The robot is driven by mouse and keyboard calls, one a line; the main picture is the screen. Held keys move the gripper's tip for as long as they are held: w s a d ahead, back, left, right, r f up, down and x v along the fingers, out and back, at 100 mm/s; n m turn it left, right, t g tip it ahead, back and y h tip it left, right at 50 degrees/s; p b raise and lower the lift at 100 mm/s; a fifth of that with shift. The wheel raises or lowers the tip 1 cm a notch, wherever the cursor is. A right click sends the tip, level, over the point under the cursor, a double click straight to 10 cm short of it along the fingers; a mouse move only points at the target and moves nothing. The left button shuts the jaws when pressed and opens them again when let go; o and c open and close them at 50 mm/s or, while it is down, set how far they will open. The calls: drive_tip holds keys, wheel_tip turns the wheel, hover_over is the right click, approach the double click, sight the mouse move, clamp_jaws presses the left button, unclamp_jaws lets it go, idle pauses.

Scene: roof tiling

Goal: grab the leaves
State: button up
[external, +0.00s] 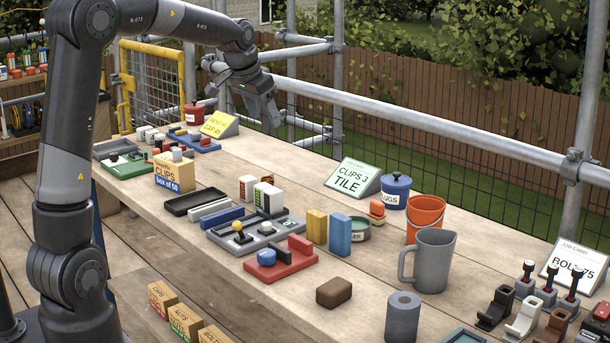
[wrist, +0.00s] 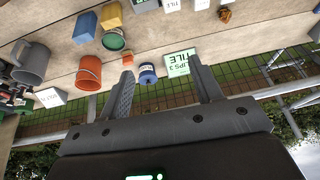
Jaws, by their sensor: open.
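Green leaves (external: 545,45) show in the external view as a leafy mass over the brown fence, beyond the table and the scaffold rail. In the wrist view, foliage (wrist: 292,125) shows at the lower right. No loose leaves can be made out for sure on the table. My gripper (external: 252,112) hangs above the far part of the table near the rail, well apart from the foliage. In the wrist view, its two fingers (wrist: 160,75) are spread with nothing between them. A small orange-brown thing (wrist: 225,15) lies at the top, too small to identify.
The wooden table (external: 260,315) holds a grey jug (external: 430,261), an orange bucket (external: 424,217), a blue lidded pot (external: 395,192), a green-faced sign (external: 353,178) and several trays and blocks. Grey scaffold rails (external: 420,121) run along its far side. Some bare wood shows at the front.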

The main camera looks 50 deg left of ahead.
drive_tip(key=w+a+f, duration=1)
drive_tip(key=a, duration=0.3)
approach(264, 176)
drive_tip(key=shift+n, duration=0.3)
drive_tip(key=x, duration=0.5)
drive_tip(key=shift+w+d, duration=0.1)
drive_tip(key=shift+x, duration=3)
drive_tip(key=c, duration=1)
